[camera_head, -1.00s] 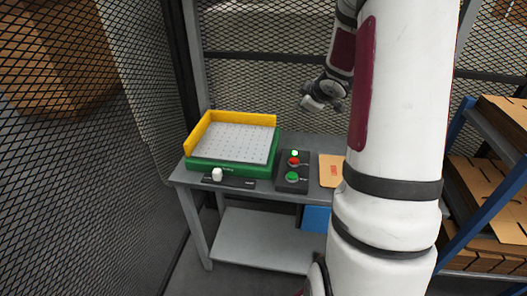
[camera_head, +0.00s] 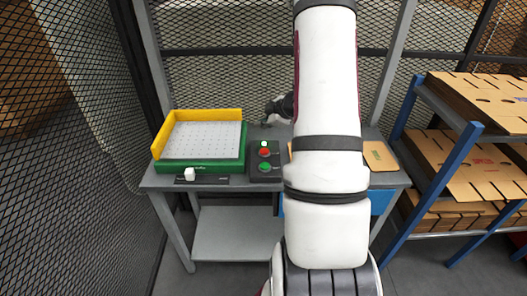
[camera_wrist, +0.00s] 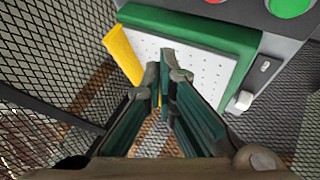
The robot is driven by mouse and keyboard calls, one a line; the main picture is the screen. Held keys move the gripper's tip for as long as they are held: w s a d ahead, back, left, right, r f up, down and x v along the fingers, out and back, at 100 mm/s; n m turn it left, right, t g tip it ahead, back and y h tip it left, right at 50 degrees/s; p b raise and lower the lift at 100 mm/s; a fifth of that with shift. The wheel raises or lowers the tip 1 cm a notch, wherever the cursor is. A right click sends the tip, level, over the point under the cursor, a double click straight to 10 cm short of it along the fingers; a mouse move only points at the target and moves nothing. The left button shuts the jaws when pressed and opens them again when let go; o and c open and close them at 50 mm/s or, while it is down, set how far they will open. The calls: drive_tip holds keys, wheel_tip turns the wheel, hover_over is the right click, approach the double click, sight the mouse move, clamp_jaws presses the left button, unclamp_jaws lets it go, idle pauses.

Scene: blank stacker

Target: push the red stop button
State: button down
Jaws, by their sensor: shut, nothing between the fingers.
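The red stop button (camera_head: 264,152) sits on a dark control box (camera_head: 256,174) on the table, between a lit white lamp (camera_head: 263,143) and a green button (camera_head: 265,167). In the wrist view the red button (camera_wrist: 214,1) is cut by the top edge, with the green button (camera_wrist: 290,7) to its right. My gripper (camera_head: 269,122) shows small and partly hidden behind my arm, above and beyond the box. In the wrist view my gripper (camera_wrist: 169,75) is shut and empty, apart from the red button.
A green tray (camera_head: 202,165) with a yellow guard (camera_head: 203,114) and a perforated white plate stands left of the box. A slider with a white knob (camera_head: 190,174) is at its front. Cardboard lies right of my arm. A blue rack (camera_head: 460,150) stands farther right; mesh fencing encloses the back and left.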

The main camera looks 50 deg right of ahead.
drive_tip(key=b, duration=0.6)
hover_over(263, 152)
wheel_tip(263, 152, down, 6)
drive_tip(key=shift+w+d+f, duration=0.1)
drive_tip(key=shift+w+f, duration=0.05)
drive_tip(key=shift+f+b, duration=0.65)
drive_tip(key=shift+f, duration=0.5)
drive_tip(key=shift+f, duration=0.4)
drive_tip(key=shift+f, duration=0.5)
idle(0.8)
drive_tip(key=shift+r, duration=0.2)
drive_tip(key=shift+r+p, duration=0.8)
drive_tip(key=shift+p, duration=0.1)
